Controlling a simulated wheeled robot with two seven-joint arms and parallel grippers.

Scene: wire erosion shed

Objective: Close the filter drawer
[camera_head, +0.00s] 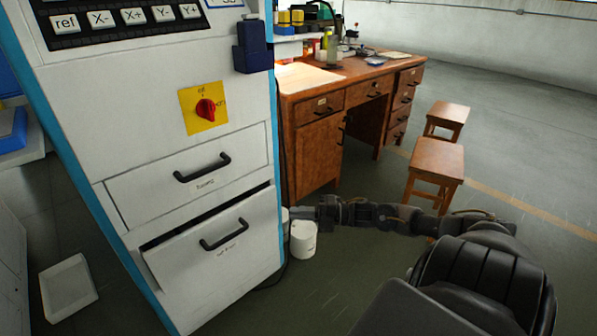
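The white machine cabinet (125,90) has two drawers with black handles. The lower drawer (205,275) stands partly open, with a dark gap along its top edge; its small label is too blurred to read for certain. The upper drawer (150,190) looks shut. My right arm reaches in from the right, and my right gripper (303,213) is just right of the lower drawer's right edge, above a white bucket. Its fingers are small and dark, so I cannot tell whether they are open or whether they touch anything. My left gripper is out of view.
White buckets (302,240) stand on the floor beside the cabinet. A wooden desk (320,155) is behind, with two stools (436,160) at right. A white tray (68,290) lies on the floor at lower left. Floor in front of the drawers is clear.

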